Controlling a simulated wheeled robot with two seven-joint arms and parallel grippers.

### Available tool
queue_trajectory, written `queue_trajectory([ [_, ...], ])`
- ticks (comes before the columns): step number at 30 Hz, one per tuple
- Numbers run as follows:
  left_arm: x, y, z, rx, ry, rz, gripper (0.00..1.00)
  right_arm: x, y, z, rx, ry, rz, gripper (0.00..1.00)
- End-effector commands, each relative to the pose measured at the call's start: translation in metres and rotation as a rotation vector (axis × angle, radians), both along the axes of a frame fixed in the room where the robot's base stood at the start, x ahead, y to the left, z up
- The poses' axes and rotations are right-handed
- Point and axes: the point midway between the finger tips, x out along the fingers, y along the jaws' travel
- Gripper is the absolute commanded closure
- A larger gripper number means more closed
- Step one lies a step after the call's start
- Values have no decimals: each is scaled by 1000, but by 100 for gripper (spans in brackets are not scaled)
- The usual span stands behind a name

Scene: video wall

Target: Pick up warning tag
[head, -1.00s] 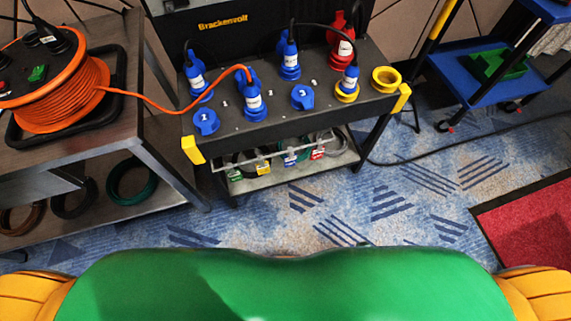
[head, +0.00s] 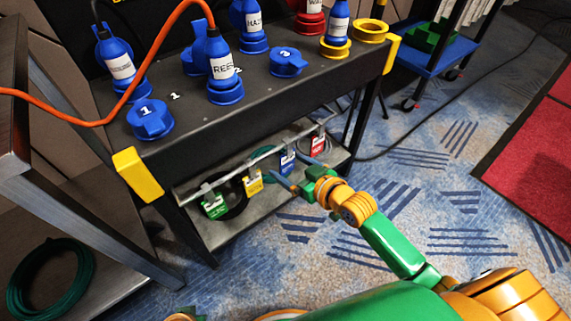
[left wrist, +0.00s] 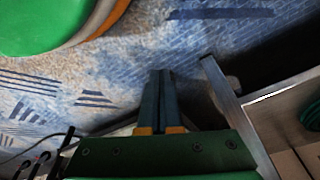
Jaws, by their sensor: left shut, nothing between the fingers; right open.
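Several small tags hang from a rail on the lower shelf of the black power cart: a green tag (head: 214,207), a yellow tag (head: 253,183), a blue tag (head: 287,162) and a red tag (head: 318,146). Their print is too small to read, so I cannot tell which is the warning tag. My right gripper (head: 289,170) is open in front of the rail, its fingers spread around the area of the blue tag. I cannot tell whether it touches. My left gripper (left wrist: 159,76) is shut and empty, over the carpet in the left wrist view.
The black cart top (head: 270,100) carries blue plugs and sockets above the tags. A grey shelf (head: 45,215) with a green cable coil (head: 50,280) stands at left. A blue trolley (head: 447,55) and red mat (head: 530,140) are at right.

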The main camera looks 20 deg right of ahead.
Motion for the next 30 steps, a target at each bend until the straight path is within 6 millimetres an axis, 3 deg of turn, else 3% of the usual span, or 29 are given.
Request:
queue_trajectory([
  [6, 5, -1, 17, -4, -14, 2, 100, 14, 5, -8, -1, 0, -1, 7],
  [12, 5, -1, 18, -4, -13, 2, 100, 14, 5, -7, -2, 0, -1, 7],
  [22, 6, -1, 18, -4, -14, 2, 100, 14, 5, -7, -2, 0, -1, 96],
  [30, 7, -1, 20, -4, -17, 1, 100, 14, 5, -5, -2, 0, -1, 97],
])
